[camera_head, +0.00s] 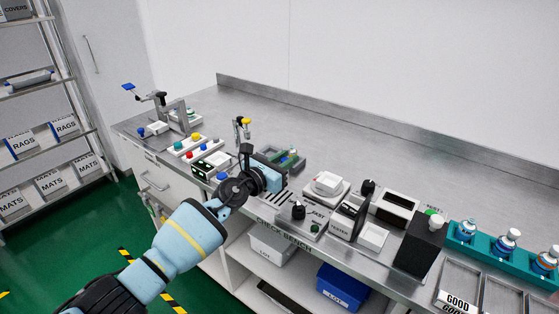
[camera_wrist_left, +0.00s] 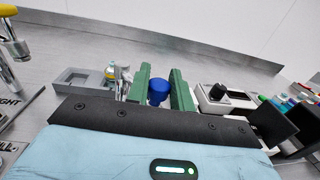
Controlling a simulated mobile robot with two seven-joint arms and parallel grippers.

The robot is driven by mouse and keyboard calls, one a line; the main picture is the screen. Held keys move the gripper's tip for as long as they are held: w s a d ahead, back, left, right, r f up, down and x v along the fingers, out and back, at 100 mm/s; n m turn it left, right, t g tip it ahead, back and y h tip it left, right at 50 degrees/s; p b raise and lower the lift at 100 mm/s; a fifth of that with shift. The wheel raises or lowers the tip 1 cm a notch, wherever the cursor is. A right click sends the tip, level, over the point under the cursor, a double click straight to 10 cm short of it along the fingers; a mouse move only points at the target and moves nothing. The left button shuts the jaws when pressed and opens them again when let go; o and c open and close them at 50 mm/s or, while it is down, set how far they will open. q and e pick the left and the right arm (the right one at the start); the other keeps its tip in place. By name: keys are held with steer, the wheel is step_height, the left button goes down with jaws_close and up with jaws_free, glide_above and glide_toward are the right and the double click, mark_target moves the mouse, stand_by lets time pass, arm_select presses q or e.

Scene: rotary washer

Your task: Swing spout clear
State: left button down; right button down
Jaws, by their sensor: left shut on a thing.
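My left gripper (camera_head: 288,159) reaches over the bench. Its green fingers show in the left wrist view (camera_wrist_left: 160,88), shut on a round blue knob (camera_wrist_left: 158,91). A small metal piece (camera_wrist_left: 122,76) shows just left of the fingers, by a grey tray; I cannot tell whether it joins the blue knob. A metal post with a yellow top (camera_head: 244,128) stands behind my left wrist in the head view. It also shows at the left edge of the left wrist view (camera_wrist_left: 12,40). I cannot tell which metal part is the spout. My right gripper is not in view.
A white scale-like device (camera_head: 327,185), a black-knobbed box (camera_head: 299,211) and a tester (camera_head: 345,218) stand right of my gripper. Left are coloured buttons (camera_head: 195,140) and a lever fixture (camera_head: 165,107). Bare steel bench (camera_head: 330,130) lies behind.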

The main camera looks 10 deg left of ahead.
arm_select(q)
steer(key=shift+d, duration=0.1)
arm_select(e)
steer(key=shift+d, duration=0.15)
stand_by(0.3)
arm_select(q)
steer(key=c, duration=1.3)
jaws_free()
steer(key=shift+o, duration=0.2)
steer(key=shift+s, duration=0.1)
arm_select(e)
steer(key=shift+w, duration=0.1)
arm_select(q)
steer(key=shift+s+a+r, duration=0.1)
steer(key=shift+s+a, duration=0.05)
steer(key=shift+a, duration=0.1)
steer(key=p+v, duration=0.3)
steer(key=v, duration=0.4)
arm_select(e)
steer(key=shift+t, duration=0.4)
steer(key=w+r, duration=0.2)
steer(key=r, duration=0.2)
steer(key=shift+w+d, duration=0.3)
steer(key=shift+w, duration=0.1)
